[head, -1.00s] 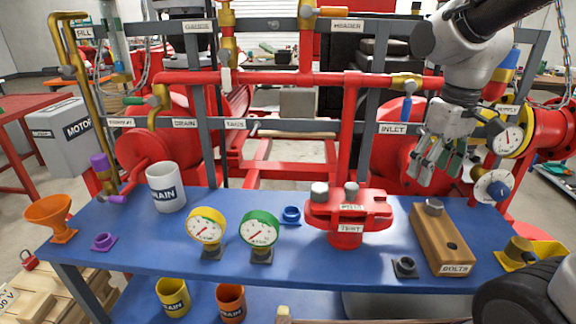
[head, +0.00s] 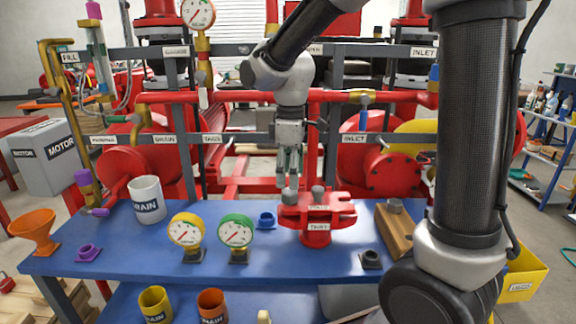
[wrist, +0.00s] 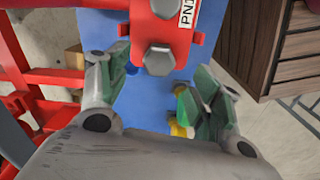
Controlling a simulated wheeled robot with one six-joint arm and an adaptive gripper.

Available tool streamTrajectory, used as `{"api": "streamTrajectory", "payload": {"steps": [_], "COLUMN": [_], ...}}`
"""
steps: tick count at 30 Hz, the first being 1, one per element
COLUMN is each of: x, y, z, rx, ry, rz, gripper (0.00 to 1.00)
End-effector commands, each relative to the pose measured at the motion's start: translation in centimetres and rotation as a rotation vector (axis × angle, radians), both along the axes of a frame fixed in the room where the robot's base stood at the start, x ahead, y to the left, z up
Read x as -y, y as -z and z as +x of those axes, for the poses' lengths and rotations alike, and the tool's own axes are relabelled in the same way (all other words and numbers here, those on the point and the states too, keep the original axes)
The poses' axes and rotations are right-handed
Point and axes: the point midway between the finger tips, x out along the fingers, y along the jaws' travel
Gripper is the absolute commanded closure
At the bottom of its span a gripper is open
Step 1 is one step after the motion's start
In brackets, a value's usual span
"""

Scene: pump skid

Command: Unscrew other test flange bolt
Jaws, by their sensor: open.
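The red test flange (head: 316,232) stands on the blue bench with two grey bolts on top, a left bolt (head: 290,197) and a right bolt (head: 318,191). My gripper (head: 289,180) points down just above the left bolt, open and empty. In the wrist view, one hex bolt head (wrist: 160,60) shows ahead of and between the spread green fingertips (wrist: 160,85), apart from both. The other bolt (wrist: 168,6) shows at the top edge of that view. The wooden bolts block (head: 393,232) holds a grey bolt (head: 395,205) and is partly hidden by my arm.
Yellow gauge (head: 186,231) and green gauge (head: 236,231) stand left of the flange, with a blue ring (head: 266,219) behind. A small dark fitting (head: 370,259) is at the right front. Red piping (head: 240,97) and a grey rail run behind the bench.

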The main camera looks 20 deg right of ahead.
Motion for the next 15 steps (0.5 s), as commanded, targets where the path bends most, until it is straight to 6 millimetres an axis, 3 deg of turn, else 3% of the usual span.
{"api": "streamTrajectory", "payload": {"steps": [6, 15], "x": [0.0, 0.0], "y": [3.7, 5.7], "z": [-0.1, 0.0], "rx": [-0.005, -0.001], "ry": [0.001, 0.002], "rz": [-0.002, 0.000], "gripper": [0.36, 0.36]}}
